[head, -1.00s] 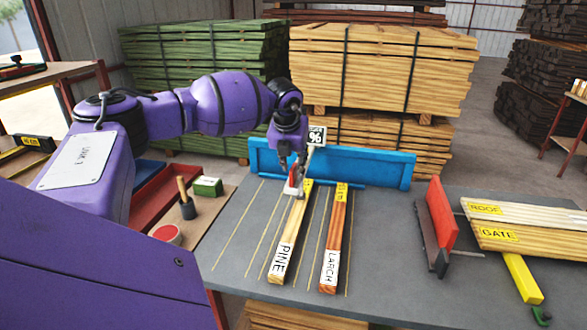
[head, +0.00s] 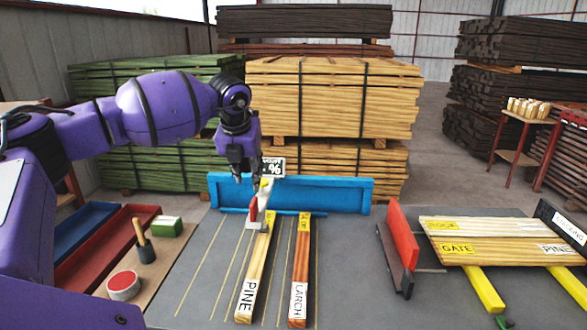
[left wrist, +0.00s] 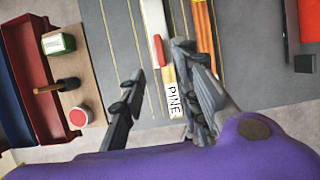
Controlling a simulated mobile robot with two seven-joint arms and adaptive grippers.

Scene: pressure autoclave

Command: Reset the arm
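My left gripper (head: 245,180) hangs from the purple arm above the far end of the plank marked PINE (head: 255,270). In the left wrist view its two fingers (left wrist: 160,90) are spread apart with nothing held between them. A red and white device (head: 255,210) stands at the far end of the PINE plank, just below the fingertips. A small black and white sign with a percent mark (head: 272,167) shows just right of the gripper. The plank marked LARCH (head: 299,270) lies to the right. My right gripper is not in view.
A blue rail (head: 330,195) runs along the table's back. A red upright plate (head: 402,235) and boards marked ROOF and GATE (head: 490,240) are at right. Red (head: 100,250) and blue trays, a brush (head: 144,243), a green block and a round tin (head: 123,286) are at left.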

